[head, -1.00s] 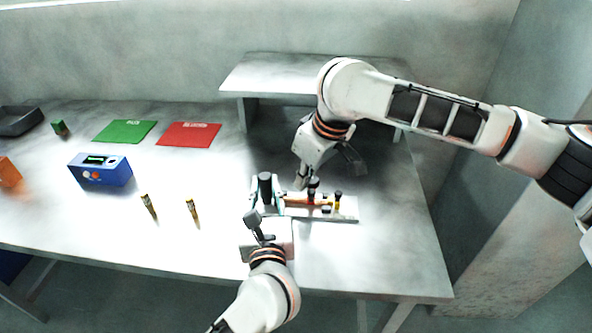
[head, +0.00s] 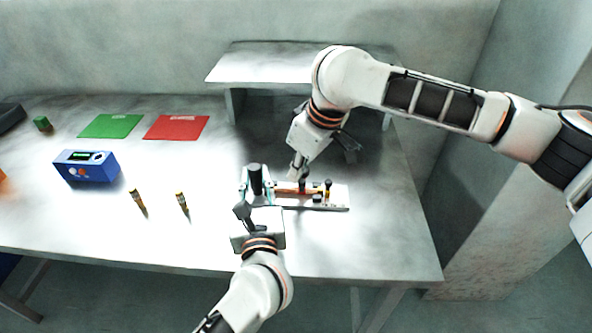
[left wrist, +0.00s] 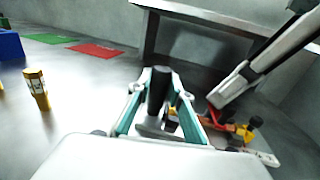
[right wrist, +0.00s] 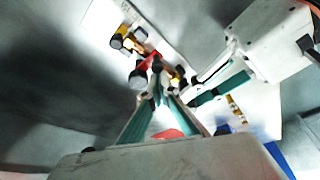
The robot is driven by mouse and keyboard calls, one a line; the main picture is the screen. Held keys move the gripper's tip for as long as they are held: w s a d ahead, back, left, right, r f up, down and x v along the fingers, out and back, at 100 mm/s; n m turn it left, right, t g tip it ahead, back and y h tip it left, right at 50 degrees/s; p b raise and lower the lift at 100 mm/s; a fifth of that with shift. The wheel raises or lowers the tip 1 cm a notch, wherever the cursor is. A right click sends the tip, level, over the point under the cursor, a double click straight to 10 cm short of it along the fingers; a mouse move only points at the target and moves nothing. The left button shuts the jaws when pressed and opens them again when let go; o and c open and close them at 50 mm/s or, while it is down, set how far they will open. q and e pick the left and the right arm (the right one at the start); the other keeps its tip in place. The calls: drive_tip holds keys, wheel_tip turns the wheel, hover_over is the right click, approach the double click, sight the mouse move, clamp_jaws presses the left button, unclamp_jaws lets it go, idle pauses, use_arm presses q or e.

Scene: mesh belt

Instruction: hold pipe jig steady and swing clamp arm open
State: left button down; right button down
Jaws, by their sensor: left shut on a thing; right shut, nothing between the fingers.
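The pipe jig is a pale plate (head: 338,205) near the table's front right, carrying an orange-red bar (head: 287,188) and black-topped posts. I cannot tell whether that bar is the clamp arm or a pipe. A thick black upright post (head: 255,180) stands at the jig's left end. My left gripper (left wrist: 157,100) is shut on this black post, with teal fingers on either side of it. My right gripper (head: 299,176) is shut and empty, its tips low over the jig beside the bar. In the right wrist view, its fingertips hide part of a red piece (right wrist: 150,60).
A blue box (head: 87,166), green mat (head: 111,126), red mat (head: 176,128) and green block (head: 42,124) lie further left. A raised shelf (head: 270,65) stands behind the jig.

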drive_tip(key=shift+d, duration=0.1)
drive_tip(key=n, duration=0.1)
drive_tip(key=d+n+g, duration=0.1)
drive_tip(key=n, duration=0.3)
drive_tip(key=shift+d+g+y, duration=0.3)
drive_tip(key=shift+d, duration=0.05)
drive_tip(key=n, duration=0.2)
drive_tip(key=d+n+g, duration=0.1)
drive_tip(key=n, duration=0.3)
drive_tip(key=shift+w+d+g, duration=0.3)
drive_tip(key=shift+w+g, duration=0.05)
drive_tip(key=shift+g, duration=0.05)
drive_tip(key=shift+w+d+n, duration=0.2)
drive_tip(key=shift+n, duration=0.1)
drive_tip(key=shift+w+d, duration=0.25)
drive_tip(key=shift+w, duration=0.05)
drive_tip(key=shift+w+d, duration=0.3)
drive_tip(key=shift+w, duration=0.15)
drive_tip(key=s+a, duration=0.2)
drive_tip(key=s, duration=0.1)
drive_tip(key=shift+s+a, duration=0.25)
drive_tip(key=shift+a, duration=0.15)
drive_tip(key=w+a+v, duration=0.1)
drive_tip(key=v, duration=0.9)
drive_tip(key=shift+w, duration=0.25)
